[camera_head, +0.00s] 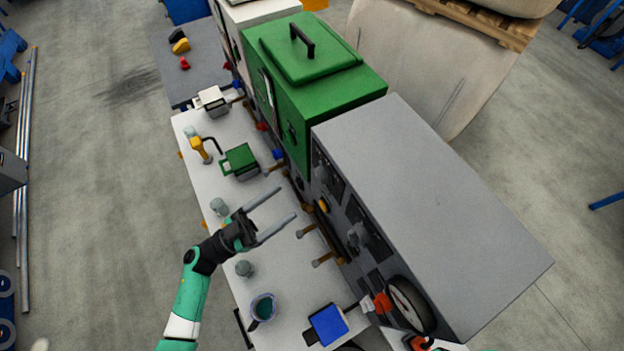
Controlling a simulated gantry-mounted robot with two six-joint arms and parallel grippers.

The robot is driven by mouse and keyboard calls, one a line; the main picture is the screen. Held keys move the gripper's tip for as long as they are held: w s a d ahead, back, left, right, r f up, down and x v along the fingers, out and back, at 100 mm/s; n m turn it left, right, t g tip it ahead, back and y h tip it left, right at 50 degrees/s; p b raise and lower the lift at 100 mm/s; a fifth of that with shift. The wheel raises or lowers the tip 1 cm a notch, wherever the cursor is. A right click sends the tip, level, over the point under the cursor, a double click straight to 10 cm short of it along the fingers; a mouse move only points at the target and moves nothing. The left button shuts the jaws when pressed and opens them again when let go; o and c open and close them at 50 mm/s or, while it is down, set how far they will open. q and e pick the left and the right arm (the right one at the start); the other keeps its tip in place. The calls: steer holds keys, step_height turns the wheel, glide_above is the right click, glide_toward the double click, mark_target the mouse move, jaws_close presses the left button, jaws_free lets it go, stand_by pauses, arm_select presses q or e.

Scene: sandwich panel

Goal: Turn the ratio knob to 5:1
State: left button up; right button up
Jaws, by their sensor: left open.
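The grey machine box (430,200) stands along the right of the white bench. Its dark front panel (328,170) is seen steeply from above and carries several small fittings, including a yellow one (323,206) and a dark one (353,241). I cannot tell which is the ratio knob, and no 5:1 mark is readable. My left gripper (286,203) is open and empty above the bench. Its two grey fingers point toward the panel and appear apart from it.
A round dial (408,304) sits at the near end of the panel. Brown handles (324,260) stick out over the white bench (205,150). A blue-topped item (328,325), a cup (263,307) and a green-topped device (239,160) stand on it. A green machine (330,90) is behind.

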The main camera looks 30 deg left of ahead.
mark_target(317, 178)
arm_select(q)
steer(key=x, duration=0.9)
steer(key=shift+w+d+r+p, duration=0.1)
steer(key=shift+w+r+p, duration=0.05)
steer(key=shift+p, duration=0.15)
jaws_close()
